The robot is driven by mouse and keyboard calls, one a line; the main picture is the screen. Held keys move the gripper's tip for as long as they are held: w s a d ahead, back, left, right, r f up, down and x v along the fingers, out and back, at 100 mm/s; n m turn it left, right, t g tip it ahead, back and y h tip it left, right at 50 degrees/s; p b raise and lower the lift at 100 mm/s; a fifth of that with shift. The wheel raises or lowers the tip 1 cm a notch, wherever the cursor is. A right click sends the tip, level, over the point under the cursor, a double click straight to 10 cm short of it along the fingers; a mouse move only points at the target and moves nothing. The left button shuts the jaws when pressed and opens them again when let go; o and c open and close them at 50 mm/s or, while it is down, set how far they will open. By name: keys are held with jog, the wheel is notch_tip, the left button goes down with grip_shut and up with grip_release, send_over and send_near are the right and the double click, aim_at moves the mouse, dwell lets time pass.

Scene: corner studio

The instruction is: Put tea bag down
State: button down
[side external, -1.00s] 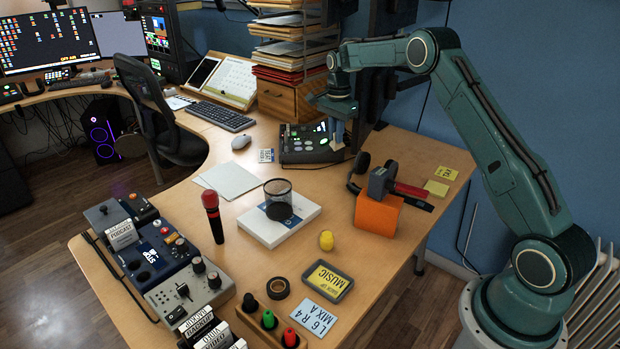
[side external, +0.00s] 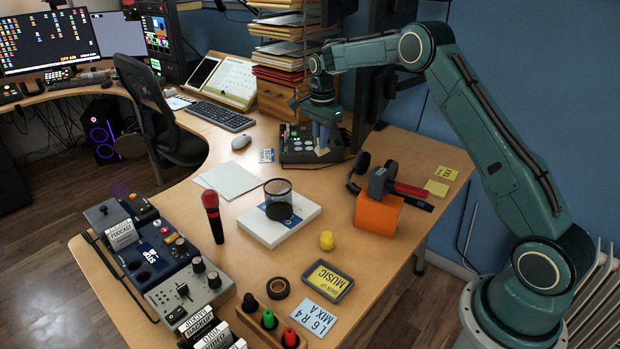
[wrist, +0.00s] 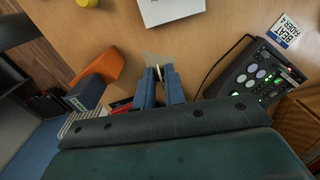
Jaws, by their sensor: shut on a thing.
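My gripper (side external: 322,140) points down over the back of the desk, in front of the dark control pad. It is shut on a small pale thing, which looks like the tea bag (side external: 322,151). In the wrist view my gripper's blue fingers (wrist: 159,76) are close together, and the pale, partly see-through tea bag (wrist: 155,59) shows just past their tips. Most of it is hidden by the fingers. I cannot tell whether it touches the desk.
The control pad (side external: 296,146) is right beside my gripper. Headphones (side external: 356,172) and an orange block (side external: 377,215) with a red-handled tool stand to the right. Bare desk (side external: 300,180) lies between.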

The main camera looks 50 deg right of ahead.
jog(key=s+a, duration=0.2)
jog(key=a, duration=1.2)
jog(key=s+a+t, duration=0.1)
jog(key=a, duration=1.3)
jog(key=shift+s+a+r+n, duration=0.2)
jog(key=shift+s+n, duration=0.2)
jog(key=shift+s+r+t, duration=0.1)
jog(key=shift+s+t, duration=0.05)
jog(key=shift+t, duration=0.25)
notch_tip(320, 180, down, 16)
jog(key=shift+r, duration=0.1)
jog(key=shift+f, duration=2.15)
